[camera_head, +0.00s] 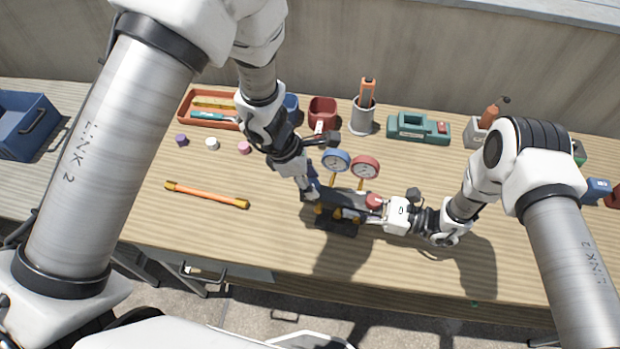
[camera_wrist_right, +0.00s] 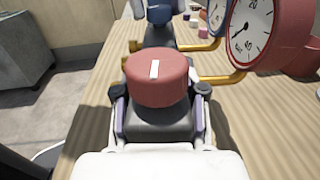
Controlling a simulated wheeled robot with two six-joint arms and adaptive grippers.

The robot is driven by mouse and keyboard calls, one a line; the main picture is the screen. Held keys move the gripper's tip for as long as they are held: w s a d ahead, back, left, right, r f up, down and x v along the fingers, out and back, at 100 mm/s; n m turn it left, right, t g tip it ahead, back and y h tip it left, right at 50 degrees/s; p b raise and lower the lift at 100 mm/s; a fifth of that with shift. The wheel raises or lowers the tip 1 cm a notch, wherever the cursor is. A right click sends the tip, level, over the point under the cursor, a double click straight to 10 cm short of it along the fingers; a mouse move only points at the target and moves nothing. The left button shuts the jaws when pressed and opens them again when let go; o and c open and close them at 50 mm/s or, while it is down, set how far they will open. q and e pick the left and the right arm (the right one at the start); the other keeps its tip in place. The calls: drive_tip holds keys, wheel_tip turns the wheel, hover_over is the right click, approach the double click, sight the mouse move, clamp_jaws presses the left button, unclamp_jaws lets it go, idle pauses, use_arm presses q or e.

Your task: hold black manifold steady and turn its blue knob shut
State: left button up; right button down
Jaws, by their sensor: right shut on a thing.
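The black manifold (camera_head: 345,204) is near the front of the bench, with a blue gauge (camera_head: 335,160) and a red gauge (camera_head: 365,167) on its far side and brass fittings on its near side. My right gripper (camera_head: 380,203) is shut on the manifold's right end, its fingers at the sides of the dark body below the red knob (camera_wrist_right: 162,78). The red knob's white mark points away from the wrist camera. My left gripper (camera_head: 310,190) is at the manifold's left end, by the blue knob (camera_wrist_right: 158,13), which is partly cut off; its finger opening is unclear.
An orange bar (camera_head: 207,195) lies to the left. Behind are an orange tray (camera_head: 183,106) with tools, a red mug (camera_head: 322,110), a grey cup (camera_head: 362,118) and a green case (camera_head: 418,128). A blue crate (camera_head: 25,125) is far left. The front right bench is clear.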

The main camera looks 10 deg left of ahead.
use_arm(q)
drive_tip(key=c, duration=0.5)
drive_tip(key=shift+c, duration=0.2)
drive_tip(key=shift+m, duration=0.5)
drive_tip(key=m+g, duration=0.1)
drive_tip(key=m, duration=0.1)
drive_tip(key=shift+m+g, duration=0.3)
drive_tip(key=shift+m, duration=0.1)
drive_tip(key=shift+m+g, duration=0.8)
drive_tip(key=shift+m, duration=1.3)
drive_tip(key=shift+f, duration=0.1)
drive_tip(key=o, duration=1.2)
drive_tip(key=shift+w, duration=0.1)
drive_tip(key=shift+c, duration=0.2)
